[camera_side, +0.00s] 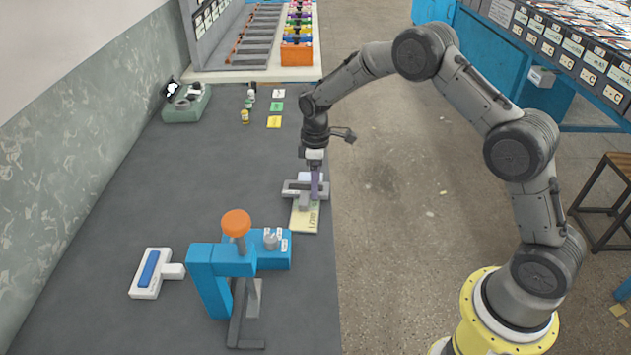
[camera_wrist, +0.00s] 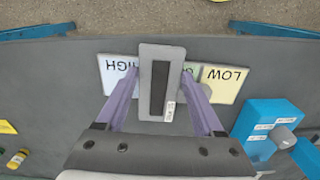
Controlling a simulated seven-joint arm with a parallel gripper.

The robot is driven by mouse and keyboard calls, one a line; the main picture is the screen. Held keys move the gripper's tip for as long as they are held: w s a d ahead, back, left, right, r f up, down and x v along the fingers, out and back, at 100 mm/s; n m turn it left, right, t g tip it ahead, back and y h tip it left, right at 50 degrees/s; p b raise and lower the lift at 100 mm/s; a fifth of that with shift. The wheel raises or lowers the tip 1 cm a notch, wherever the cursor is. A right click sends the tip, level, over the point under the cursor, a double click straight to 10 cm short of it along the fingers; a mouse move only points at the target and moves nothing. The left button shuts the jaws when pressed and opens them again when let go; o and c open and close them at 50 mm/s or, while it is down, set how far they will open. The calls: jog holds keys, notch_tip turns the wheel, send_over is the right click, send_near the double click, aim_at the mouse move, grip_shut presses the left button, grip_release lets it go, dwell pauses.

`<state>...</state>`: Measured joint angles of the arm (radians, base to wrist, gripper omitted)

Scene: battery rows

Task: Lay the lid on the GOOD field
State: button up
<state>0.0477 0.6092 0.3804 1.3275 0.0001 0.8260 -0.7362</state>
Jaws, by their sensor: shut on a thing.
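My gripper (camera_wrist: 161,85), with purple fingers, is shut on a grey lid (camera_wrist: 174,52) with a dark slot and a small white label. The lid lies across the middle of a row of field cards, over the green GOOD field (camera_wrist: 191,67), of which only a sliver shows. The pale HIGH field (camera_wrist: 110,72) is left of it and the yellow LOW field (camera_wrist: 226,80) right of it. In the side view, my gripper (camera_side: 316,185) is low at the grey lid (camera_side: 291,188), behind the LOW field (camera_side: 303,218). I cannot tell whether the lid touches the card.
A blue press with an orange knob (camera_side: 236,222) stands in front of the fields. A white block with a blue strip (camera_side: 149,270) lies to its left. The left-centre mat is clear.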

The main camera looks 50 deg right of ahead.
jog(key=shift+f, duration=0.15)
jog(key=o, duration=1.4)
jog(key=shift+f, duration=0.1)
jog(key=shift+o, duration=0.2)
jog(key=s+r+m+t, duration=0.1)
jog(key=s+r, duration=0.1)
jog(key=r, duration=0.8)
jog(key=s+r, duration=0.3)
jog(key=r, duration=0.6)
jog(key=s+a+r+m+t, duration=0.2)
jog(key=s+r, duration=0.5)
jog(key=s, duration=0.3)
jog(key=s+f+m+t, duration=0.1)
jog(key=s+m, duration=0.3)
jog(key=s, duration=1.5)
jog(key=shift+s+a+f+m+t, duration=0.2)
jog(key=shift+f+m+t, duration=0.15)
jog(key=shift+t, duration=0.45)
